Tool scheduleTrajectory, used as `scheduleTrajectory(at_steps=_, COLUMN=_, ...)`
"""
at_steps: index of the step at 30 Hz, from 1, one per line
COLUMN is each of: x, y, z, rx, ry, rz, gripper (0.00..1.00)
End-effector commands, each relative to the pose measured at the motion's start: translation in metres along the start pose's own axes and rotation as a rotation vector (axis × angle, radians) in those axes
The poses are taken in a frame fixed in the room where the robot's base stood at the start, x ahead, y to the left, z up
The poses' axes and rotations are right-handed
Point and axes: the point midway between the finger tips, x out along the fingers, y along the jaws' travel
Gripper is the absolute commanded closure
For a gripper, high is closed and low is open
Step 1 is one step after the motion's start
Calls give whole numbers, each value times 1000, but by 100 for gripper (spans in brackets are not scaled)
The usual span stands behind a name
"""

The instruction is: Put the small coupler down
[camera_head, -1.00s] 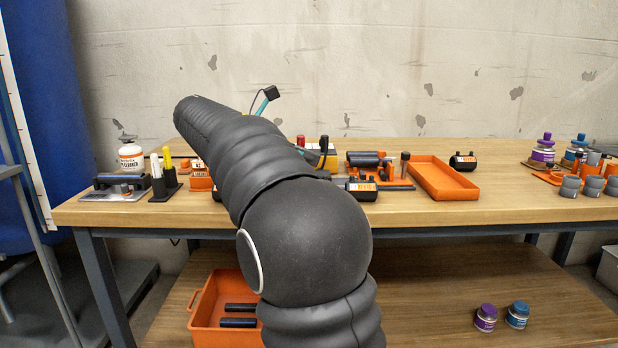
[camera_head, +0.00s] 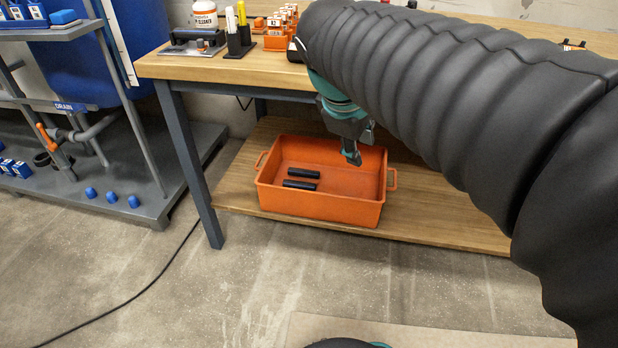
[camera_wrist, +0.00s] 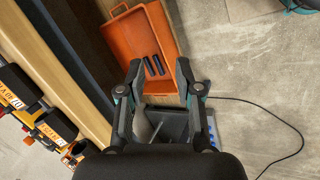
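My gripper (camera_head: 352,156) points down over the orange crate (camera_head: 320,206) on the lower shelf, at the crate's right side. In the wrist view its two fingers (camera_wrist: 160,72) stand apart with nothing seen between them. Two black tubes (camera_head: 301,179) lie in the crate, which also shows in the wrist view (camera_wrist: 119,42). Black fittings with orange labels, one (camera_wrist: 22,86) and another (camera_wrist: 56,127), sit on the bench at the left of the wrist view. I cannot tell which thing is the small coupler.
The bench top (camera_head: 160,66) overhangs the crate. On it stand a cleaner bottle (camera_head: 205,16), marker holders (camera_head: 238,42) and an orange rack (camera_head: 277,40). A blue tank stand (camera_head: 150,198) is at the left. A cable (camera_head: 130,305) crosses the floor.

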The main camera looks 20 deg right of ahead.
Motion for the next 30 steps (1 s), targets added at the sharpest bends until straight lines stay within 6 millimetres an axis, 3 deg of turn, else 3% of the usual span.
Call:
scheduleTrajectory(at_steps=1, x=4, y=-24, z=6, rx=92, ry=57, rz=-30, gripper=66)
scheduleTrajectory(at_steps=6, x=17, y=-91, z=13, rx=412, ry=217, rz=-154, gripper=66)
scheduleTrajectory(at_steps=12, x=27, y=-135, z=17, rx=657, ry=306, rz=-263, gripper=66)
scheduleTrajectory(at_steps=17, x=30, y=-144, z=17, rx=718, ry=323, rz=-290, gripper=66)
scheduleTrajectory(at_steps=30, x=30, y=-143, z=17, rx=715, ry=322, rz=-289, gripper=66)
